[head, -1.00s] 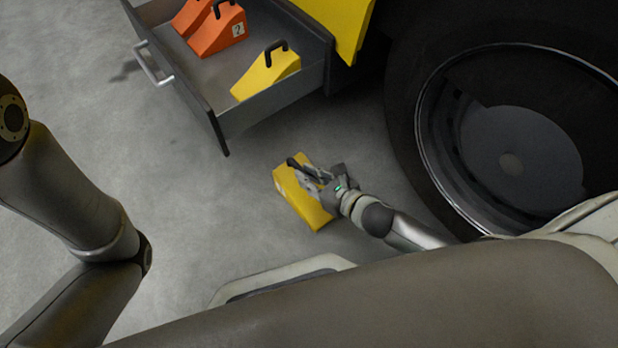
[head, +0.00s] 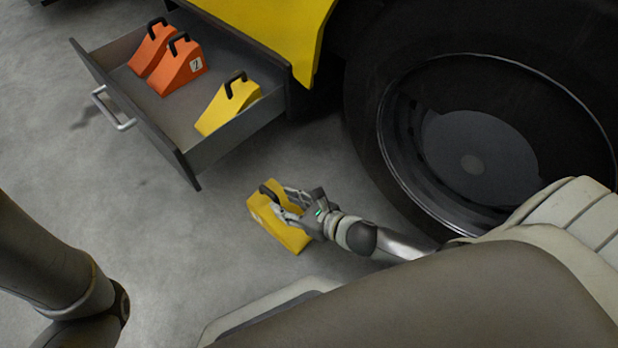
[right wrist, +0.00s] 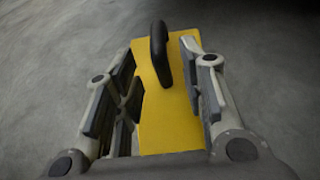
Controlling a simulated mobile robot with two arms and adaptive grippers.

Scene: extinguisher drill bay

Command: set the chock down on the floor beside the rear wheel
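A yellow chock (head: 284,232) with a black handle is at the lower middle of the head view, left of the large wheel (head: 372,130), with a gap of bare floor between. My right gripper (head: 283,205) has its fingers on both sides of it. My left gripper is out of view; only part of the left arm shows.
An open grey drawer (head: 190,166) at the upper left holds two orange chocks (head: 182,70) and another yellow chock (head: 222,108). A yellow vehicle body panel (head: 275,30) is above it. Grey floor (head: 130,200) is clear left of the held chock.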

